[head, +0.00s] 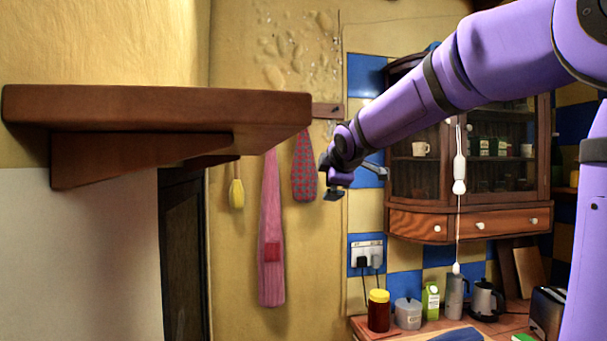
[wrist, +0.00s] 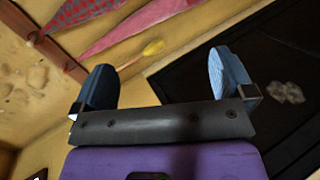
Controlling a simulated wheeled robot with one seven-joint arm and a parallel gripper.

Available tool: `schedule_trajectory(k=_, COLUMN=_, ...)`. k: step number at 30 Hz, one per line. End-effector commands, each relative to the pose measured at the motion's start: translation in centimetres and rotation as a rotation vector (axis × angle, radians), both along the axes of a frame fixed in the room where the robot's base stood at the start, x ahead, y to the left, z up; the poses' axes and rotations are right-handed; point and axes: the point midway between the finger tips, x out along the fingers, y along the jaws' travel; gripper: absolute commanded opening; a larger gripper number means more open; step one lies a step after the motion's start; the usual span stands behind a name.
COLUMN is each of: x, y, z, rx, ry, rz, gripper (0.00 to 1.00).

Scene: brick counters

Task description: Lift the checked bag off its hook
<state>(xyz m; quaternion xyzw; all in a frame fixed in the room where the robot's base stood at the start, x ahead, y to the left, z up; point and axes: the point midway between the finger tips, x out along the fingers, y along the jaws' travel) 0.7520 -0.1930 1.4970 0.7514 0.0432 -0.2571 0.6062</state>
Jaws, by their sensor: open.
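The checked bag (head: 304,168) is red and grey-green and hangs on the back wall below a wooden hook rail (head: 327,110). The shelf hides its hook in the head view. In the wrist view the checked bag (wrist: 85,10) is cut off at the upper left, with the rail (wrist: 50,50) beside it. My gripper (head: 350,181) is just right of the bag in the head view, apart from it. In the wrist view my gripper (wrist: 163,75) has its two blue fingers wide apart with nothing between them. The bag lies outside them.
A long pink cloth (head: 271,225) and a yellow brush (head: 237,193) hang left of the bag. A wooden shelf (head: 200,103) juts out at the left. A glass-fronted cabinet (head: 470,222) is at the right, above a counter with jars and kettles. A cord hangs before the cabinet.

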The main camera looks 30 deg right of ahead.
Motion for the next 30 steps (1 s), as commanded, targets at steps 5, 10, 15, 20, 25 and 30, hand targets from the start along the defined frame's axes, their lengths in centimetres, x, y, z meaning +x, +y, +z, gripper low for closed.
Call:
schedule_trajectory(k=5, x=6.8, y=-3.2, z=2.2, rx=-0.311, ry=-0.05, rz=0.105, gripper=1.0)
schedule_trajectory(k=10, x=12.7, y=-5.9, z=3.6, rx=-0.625, ry=-0.084, rz=0.193, gripper=1.0)
schedule_trajectory(k=15, x=18.1, y=-8.4, z=4.3, rx=-0.952, ry=-0.107, rz=0.268, gripper=1.0)
schedule_trajectory(k=20, x=22.7, y=-10.4, z=4.1, rx=-1.264, ry=-0.118, rz=0.329, gripper=1.0)
schedule_trajectory(k=25, x=26.5, y=-11.7, z=3.4, rx=-1.55, ry=-0.125, rz=0.373, gripper=1.0)
schedule_trajectory(k=30, x=28.5, y=-12.4, z=2.8, rx=-1.724, ry=-0.129, rz=0.397, gripper=1.0)
